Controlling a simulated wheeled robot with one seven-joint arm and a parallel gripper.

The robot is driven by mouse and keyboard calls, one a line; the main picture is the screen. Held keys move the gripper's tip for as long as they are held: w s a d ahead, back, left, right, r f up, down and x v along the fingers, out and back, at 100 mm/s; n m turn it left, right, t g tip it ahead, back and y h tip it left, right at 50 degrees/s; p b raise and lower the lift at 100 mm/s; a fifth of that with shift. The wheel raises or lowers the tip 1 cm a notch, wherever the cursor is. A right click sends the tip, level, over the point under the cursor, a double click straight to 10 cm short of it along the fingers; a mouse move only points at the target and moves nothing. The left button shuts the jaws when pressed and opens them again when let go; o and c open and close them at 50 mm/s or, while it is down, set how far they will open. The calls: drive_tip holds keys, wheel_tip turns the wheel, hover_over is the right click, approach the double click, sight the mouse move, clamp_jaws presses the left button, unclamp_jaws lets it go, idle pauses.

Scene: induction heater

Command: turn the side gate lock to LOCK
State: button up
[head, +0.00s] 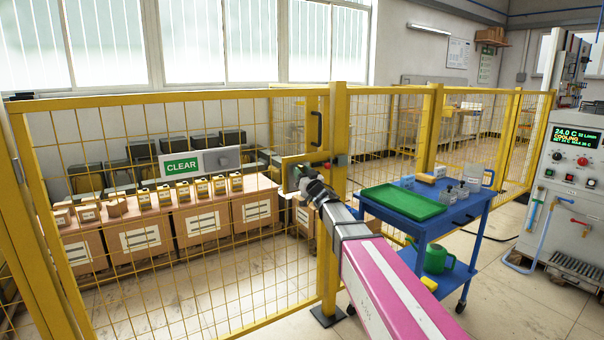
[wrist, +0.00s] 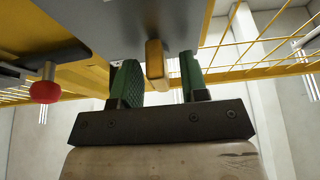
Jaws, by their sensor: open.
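The side gate (head: 170,235) is a yellow mesh panel that appears closed against its post (head: 331,250). Its lock is at the post, and my arm and gripper partly hide it in the head view. In the wrist view, a yellow lock lever (wrist: 155,58) sticks out from a grey plate (wrist: 130,22). My gripper (wrist: 158,70) is open, with one green finger pad on each side of the lever. Gaps show between the lever and both pads. In the head view my gripper (head: 300,180) is right at the lock. I cannot read any lock label.
A red knob (wrist: 45,90) hangs near the left finger. A black handle (head: 316,128) is above the lock. A green CLEAR sign (head: 182,167) is on the mesh. A blue cart (head: 455,212) with a green tray (head: 402,203) stands close right of my arm.

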clamp_jaws()
drive_tip(key=shift+n, duration=0.5)
drive_tip(key=n+g+y, duration=0.1)
drive_tip(key=n, duration=0.1)
drive_tip(key=n+g+y, duration=0.1)
drive_tip(key=n, duration=0.2)
drive_tip(key=shift+w+r+y, duration=0.1)
drive_tip(key=shift+y, duration=0.2)
drive_tip(key=n+g, duration=0.1)
drive_tip(key=n, duration=0.2)
drive_tip(key=n+g+y, duration=0.1)
drive_tip(key=n+g, duration=0.1)
drive_tip(key=n, duration=0.1)
drive_tip(key=n+g, duration=0.2)
drive_tip(key=n, duration=0.3)
drive_tip(key=shift+r+n, duration=0.1)
drive_tip(key=shift+n, duration=0.3)
drive_tip(key=shift+n+g+h, duration=0.5)
drive_tip(key=shift+n+g, duration=0.3)
drive_tip(key=shift+n, duration=1.5)
